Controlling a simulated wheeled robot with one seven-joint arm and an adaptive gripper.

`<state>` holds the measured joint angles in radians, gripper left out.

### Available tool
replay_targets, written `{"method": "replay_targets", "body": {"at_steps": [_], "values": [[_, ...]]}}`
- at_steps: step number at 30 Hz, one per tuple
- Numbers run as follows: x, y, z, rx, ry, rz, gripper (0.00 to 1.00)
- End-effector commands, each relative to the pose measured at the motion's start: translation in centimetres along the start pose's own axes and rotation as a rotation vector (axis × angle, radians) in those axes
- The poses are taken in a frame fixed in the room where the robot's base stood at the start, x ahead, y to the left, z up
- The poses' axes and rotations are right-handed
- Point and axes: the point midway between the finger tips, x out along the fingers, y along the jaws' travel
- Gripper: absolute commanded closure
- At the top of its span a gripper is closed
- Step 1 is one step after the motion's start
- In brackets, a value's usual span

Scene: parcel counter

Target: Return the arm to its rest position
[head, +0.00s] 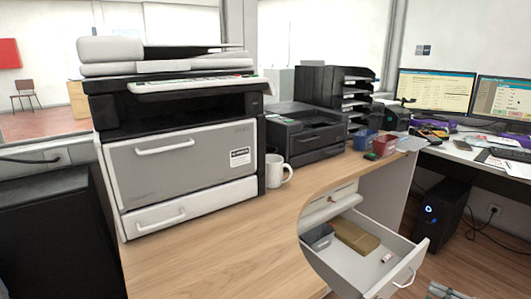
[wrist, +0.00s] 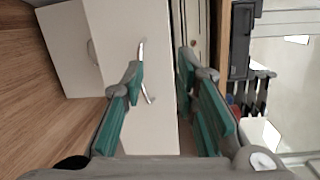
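My gripper (wrist: 158,68) shows in the wrist view with its two teal-padded fingers apart and nothing held between them. Beyond the fingers is a white drawer front with a silver bar handle (wrist: 151,95), partly hidden by the left finger. I cannot tell how far the fingertips are from the handle. In the head view the white drawer (head: 405,250) under the counter stands open, with its handle (head: 404,280) at the lower right. A pale shape at the bottom edge near this handle may be part of my arm.
The open drawer holds a tan box (head: 355,236), a grey container (head: 318,237) and a small white item (head: 387,257). The wooden counter (head: 220,250) carries a copier (head: 185,160), a white mug (head: 276,171) and a black printer (head: 305,130). A black computer tower (head: 440,215) stands behind the drawer.

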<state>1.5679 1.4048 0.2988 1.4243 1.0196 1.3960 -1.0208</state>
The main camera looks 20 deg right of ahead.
Motion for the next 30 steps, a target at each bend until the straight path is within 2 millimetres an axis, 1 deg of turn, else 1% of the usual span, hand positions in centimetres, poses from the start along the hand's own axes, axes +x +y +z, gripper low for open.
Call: {"method": "replay_targets", "body": {"at_steps": [1, 3, 5, 6, 8, 9, 11, 12, 14, 15, 17, 18, 20, 22, 26, 27, 29, 30], "values": [[1.6, -2.1, 0.7, -0.012, -0.064, 0.043, 0.73], [3.6, -4.5, 2.0, -0.018, -0.151, 0.106, 0.73], [5.2, -6.5, 3.4, -0.024, -0.221, 0.161, 0.73], [6.2, -7.8, 4.3, -0.029, -0.265, 0.199, 0.73], [7.7, -9.7, 5.9, -0.038, -0.329, 0.256, 0.73], [8.6, -10.8, 7.0, -0.043, -0.369, 0.294, 0.73], [9.9, -12.6, 8.7, -0.055, -0.428, 0.353, 0.73], [10.7, -13.7, 10.0, -0.063, -0.465, 0.393, 0.73], [11.7, -15.3, 11.9, -0.077, -0.516, 0.453, 0.73], [12.4, -16.4, 13.2, -0.088, -0.548, 0.492, 0.73], [13.3, -17.9, 15.3, -0.107, -0.594, 0.552, 0.73], [13.8, -18.8, 16.7, -0.12, -0.622, 0.592, 0.73], [14.3, -20.1, 18.8, -0.141, -0.661, 0.652, 0.73], [14.9, -21.7, 21.4, -0.17, -0.701, 0.72, 0.73], [15.3, -24.1, 26.2, -0.229, -0.763, 0.845, 0.73], [15.3, -24.7, 27.6, -0.25, -0.777, 0.882, 0.73], [15.1, -25.6, 29.8, -0.282, -0.797, 0.935, 0.73], [14.9, -26.2, 31.2, -0.305, -0.808, 0.971, 0.73]]}}
